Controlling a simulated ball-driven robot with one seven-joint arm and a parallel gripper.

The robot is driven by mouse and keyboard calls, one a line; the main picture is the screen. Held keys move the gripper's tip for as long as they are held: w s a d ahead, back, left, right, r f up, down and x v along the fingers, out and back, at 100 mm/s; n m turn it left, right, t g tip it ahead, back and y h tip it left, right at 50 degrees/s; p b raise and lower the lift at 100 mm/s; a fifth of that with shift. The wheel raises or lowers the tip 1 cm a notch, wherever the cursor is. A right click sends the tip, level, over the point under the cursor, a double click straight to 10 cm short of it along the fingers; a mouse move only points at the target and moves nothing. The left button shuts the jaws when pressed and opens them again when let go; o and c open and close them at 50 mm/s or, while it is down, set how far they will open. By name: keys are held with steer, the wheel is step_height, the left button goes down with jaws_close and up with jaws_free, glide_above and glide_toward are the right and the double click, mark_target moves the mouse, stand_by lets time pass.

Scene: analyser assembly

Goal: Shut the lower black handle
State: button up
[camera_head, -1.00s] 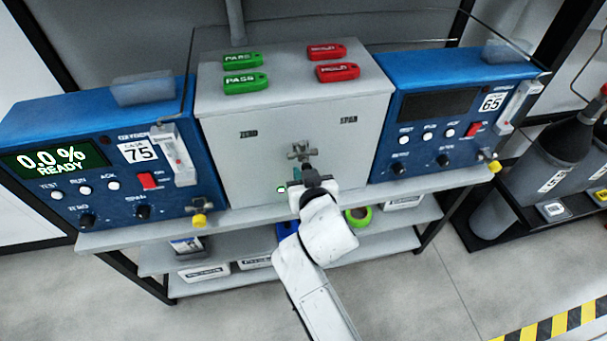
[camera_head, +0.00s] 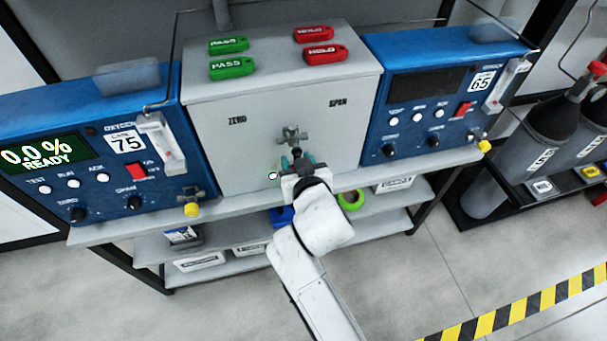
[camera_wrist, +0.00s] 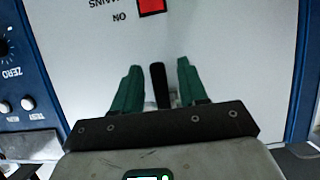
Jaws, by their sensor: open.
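A slim black handle (camera_wrist: 159,85) stands out from the pale front panel in the wrist view. My gripper (camera_wrist: 156,84) is open, with one green finger on each side of the handle and a visible gap on both sides. In the head view my gripper (camera_head: 297,159) is at the front of the grey cabinet (camera_head: 235,150), just below a grey cross-shaped fitting (camera_head: 292,134). My wrist and arm cover the lower middle of the cabinet front there, so I cannot make out the black handle in that view.
A red switch (camera_wrist: 151,6) marked MAINS ON shows upside down in the wrist view. Blue analysers marked 75 (camera_head: 100,165) and 65 (camera_head: 430,95) flank the cabinet. Green tags (camera_head: 232,67) and red tags (camera_head: 325,54) lie on top. The shelf edge (camera_head: 130,233) runs below.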

steer(key=v, duration=0.9)
steer(key=shift+d+f, duration=0.1)
steer(key=s+d+f+m+g+h, duration=0.1)
steer(key=s+d+f+g, duration=0.1)
steer(key=s+d+f, duration=0.3)
steer(key=s+d+f+m+g+h, duration=0.1)
steer(key=s+d+f+g+h, duration=0.15)
steer(key=d, duration=0.45)
steer(key=s+d+f+g, duration=0.1)
steer(key=s+d+f, duration=0.1)
steer(key=d+f, duration=0.3)
steer(key=s+d+f+g, duration=0.2)
steer(key=s+d, duration=0.3)
steer(key=s, duration=0.3)
steer(key=s+d+f+m+g, duration=0.1)
steer(key=s+d+g, duration=0.3)
steer(key=s, duration=0.5)
steer(key=shift+s+d+f+m, duration=0.3)
steer(key=shift+d+f, duration=0.1)
steer(key=shift+d, duration=0.2)
